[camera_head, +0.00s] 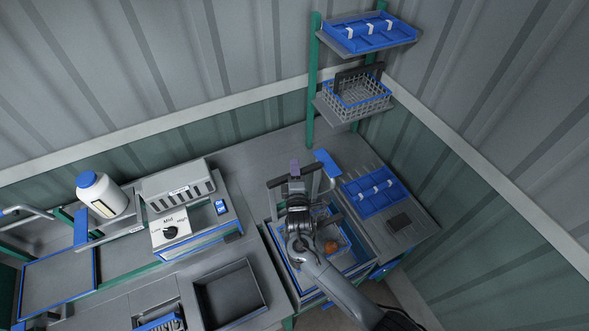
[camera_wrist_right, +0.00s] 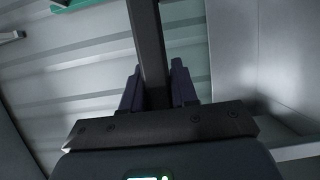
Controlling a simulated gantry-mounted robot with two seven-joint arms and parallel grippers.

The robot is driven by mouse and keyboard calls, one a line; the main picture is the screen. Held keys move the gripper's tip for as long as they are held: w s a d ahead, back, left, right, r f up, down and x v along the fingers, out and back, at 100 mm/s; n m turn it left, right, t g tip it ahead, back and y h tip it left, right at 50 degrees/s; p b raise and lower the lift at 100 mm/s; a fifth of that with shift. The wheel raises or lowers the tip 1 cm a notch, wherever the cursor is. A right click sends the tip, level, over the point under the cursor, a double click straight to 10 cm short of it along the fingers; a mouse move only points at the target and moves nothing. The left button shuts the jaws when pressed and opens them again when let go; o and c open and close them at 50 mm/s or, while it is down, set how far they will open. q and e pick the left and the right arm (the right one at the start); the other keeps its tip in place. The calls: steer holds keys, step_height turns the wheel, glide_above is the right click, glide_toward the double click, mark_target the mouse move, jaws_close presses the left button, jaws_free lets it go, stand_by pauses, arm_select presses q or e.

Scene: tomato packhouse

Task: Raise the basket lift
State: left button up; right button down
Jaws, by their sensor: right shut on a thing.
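The basket lift appears to be the blue-edged well (camera_head: 284,262) at the right of the counter, largely covered by my right arm. A reddish-orange round item (camera_head: 331,246) shows inside it. My right gripper (camera_head: 295,170) is above the well's far side. It is shut on a dark bar (camera_head: 276,183), which runs crosswise there. In the right wrist view, the dark bar (camera_wrist_right: 149,45) passes between the two fingers (camera_wrist_right: 158,88). A blue plate (camera_head: 327,167) is just right of the gripper. My left gripper is not in view.
A blue tray (camera_head: 352,198) and a small dark block (camera_head: 399,222) lie on the right counter. Two wall shelves hold a wire basket (camera_head: 372,100) and a blue tray (camera_head: 345,36). A dial box (camera_head: 168,228), a slotted grey box (camera_head: 170,185) and a white jar (camera_head: 105,205) stand left.

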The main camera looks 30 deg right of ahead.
steer(key=shift+w+a+r, duration=0.1)
steer(key=shift+r, duration=0.45)
steer(key=c, duration=1.1)
jaws_free()
steer(key=shift+o, duration=0.7)
steer(key=shift+f, duration=0.2)
steer(key=b+v, duration=0.1)
steer(key=v, duration=1)
